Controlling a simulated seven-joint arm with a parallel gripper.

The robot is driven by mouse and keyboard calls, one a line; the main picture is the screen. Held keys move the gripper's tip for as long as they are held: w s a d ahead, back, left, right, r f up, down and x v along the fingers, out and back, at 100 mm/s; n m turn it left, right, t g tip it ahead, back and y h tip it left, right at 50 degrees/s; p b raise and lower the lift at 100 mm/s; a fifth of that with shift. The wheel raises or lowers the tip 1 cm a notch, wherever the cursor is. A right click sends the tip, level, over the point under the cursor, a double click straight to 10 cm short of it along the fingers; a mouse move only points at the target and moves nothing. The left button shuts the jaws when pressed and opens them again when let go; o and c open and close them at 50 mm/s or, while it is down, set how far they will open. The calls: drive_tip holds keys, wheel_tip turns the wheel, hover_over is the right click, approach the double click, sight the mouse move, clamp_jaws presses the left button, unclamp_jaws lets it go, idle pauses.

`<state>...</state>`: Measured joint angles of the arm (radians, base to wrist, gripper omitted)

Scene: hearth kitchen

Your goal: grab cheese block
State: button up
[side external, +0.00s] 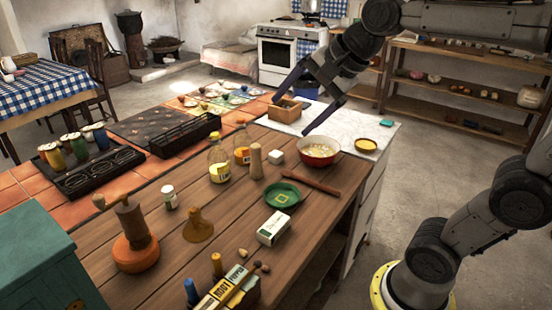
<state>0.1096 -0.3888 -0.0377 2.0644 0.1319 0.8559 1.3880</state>
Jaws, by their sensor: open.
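A small white block (276,157), which may be the cheese block, sits on the wooden counter between the wooden pepper mill and the red bowl. I cannot be sure it is cheese. My gripper (291,116) is open, its two dark fingers spread wide and pointing down. It is above the counter, over the area of the small wooden box (285,112) and the white marble slab. It appears empty and apart from the white block, which is nearer the camera. The exact height of the fingers is hard to tell.
A red bowl (318,151) with pale food stands right of the block. A wooden pepper mill (256,161) and oil bottles (219,163) stand left. A green plate (282,195), rolling pin (311,181) and white carton (273,229) lie in front. The marble slab (345,122) has bare room.

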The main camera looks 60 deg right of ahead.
drive_tip(key=w+d+m, duration=0.4)
drive_tip(key=w+m, duration=0.1)
drive_tip(key=w, duration=0.3)
drive_tip(key=m+g, duration=0.3)
drive_tip(key=m, duration=1.1)
hover_over(276, 153)
drive_tip(key=s, duration=0.3)
drive_tip(key=shift+h, duration=0.3)
drive_tip(key=f, duration=3.2)
drive_tip(key=shift+w+d, duration=0.1)
drive_tip(key=shift+d, duration=0.1)
drive_tip(key=shift+w+a+x, duration=0.1)
drive_tip(key=shift+a+x, duration=0.05)
drive_tip(key=shift+x, duration=1.25)
drive_tip(key=shift+w+a+x, duration=0.15)
drive_tip(key=shift+a+x, duration=0.05)
drive_tip(key=shift+x, duration=1.2)
drive_tip(key=shift+r, duration=0.1)
